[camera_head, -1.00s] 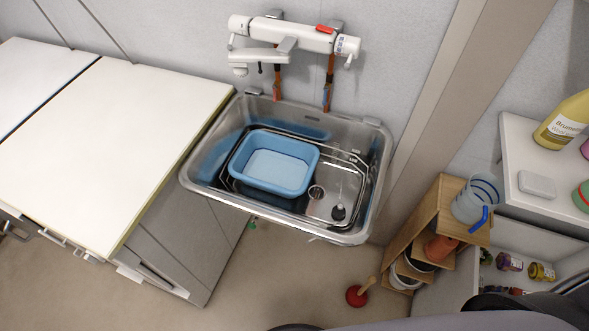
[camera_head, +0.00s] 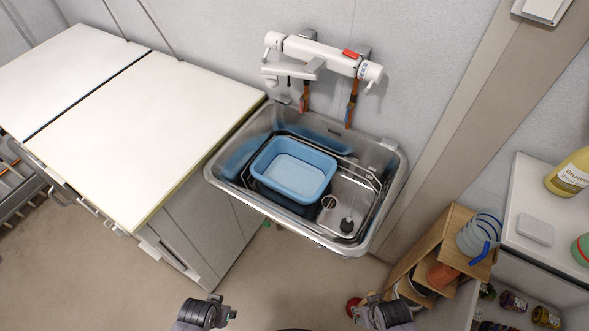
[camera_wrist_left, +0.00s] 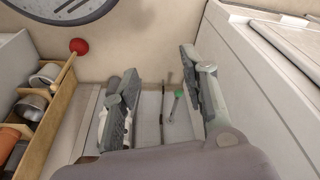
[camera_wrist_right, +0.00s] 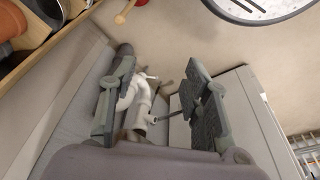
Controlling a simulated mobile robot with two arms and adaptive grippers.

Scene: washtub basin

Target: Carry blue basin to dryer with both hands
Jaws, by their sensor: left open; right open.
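The blue basin (camera_head: 293,168) is a rectangular tub. It sits inside the steel sink (camera_head: 240,199), left of the drain, and looks empty. My left gripper (camera_head: 226,307) and my right gripper (camera_head: 361,308) are both low in the head view, in front of the sink and apart from the basin. In the left wrist view my left gripper (camera_wrist_left: 163,95) is open with nothing between its fingers. In the right wrist view my right gripper (camera_wrist_right: 158,88) is open and empty, with white pipes behind it. No dryer can be made out.
A white-topped counter (camera_head: 150,125) adjoins the sink on the left. A white faucet (camera_head: 322,56) overhangs the sink's back. A wooden shelf (camera_head: 455,222) and a white cabinet (camera_head: 520,255) stand at the right. A red plunger (camera_wrist_left: 78,46) is on the floor.

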